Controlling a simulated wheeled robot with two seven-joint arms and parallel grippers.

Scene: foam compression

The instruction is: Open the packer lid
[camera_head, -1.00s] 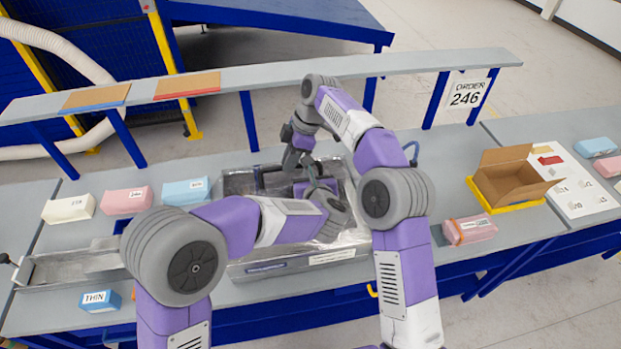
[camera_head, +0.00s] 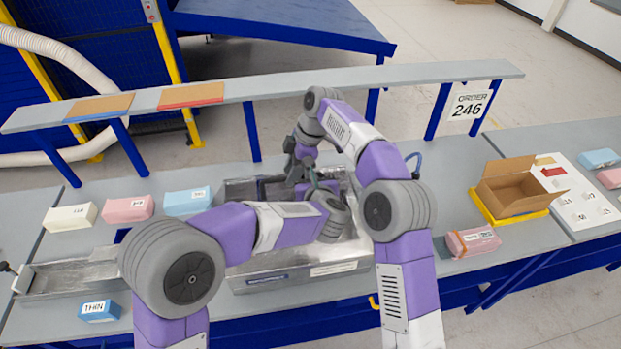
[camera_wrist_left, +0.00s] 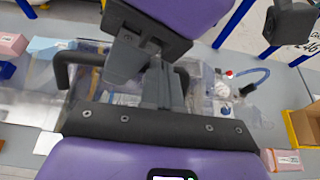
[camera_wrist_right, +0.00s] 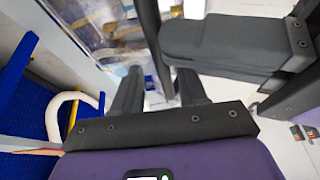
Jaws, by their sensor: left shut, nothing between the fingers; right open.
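The packer is a grey metallic box (camera_head: 245,274) at mid-table in the head view, largely covered by my arms. A clear, shiny sheet shows in the left wrist view (camera_wrist_left: 35,107); I cannot tell whether it is the lid or how far it is raised. My left gripper (camera_wrist_left: 163,85) is shut and empty above the packer, beside a dark bent bar (camera_wrist_left: 62,78); I cannot tell whether they touch. My right gripper (camera_wrist_right: 160,88) is open over the packer's far side, close to the left arm's dark hand parts. Its fingertips are partly hidden in the head view.
A raised shelf (camera_head: 290,88) runs behind the packer. Pink (camera_head: 128,208), white (camera_head: 70,217) and blue (camera_head: 186,201) blocks lie left, with a THIN block (camera_head: 99,310) in front. An open carton (camera_head: 512,188) and a pink block (camera_head: 472,242) are right. My arms cross closely.

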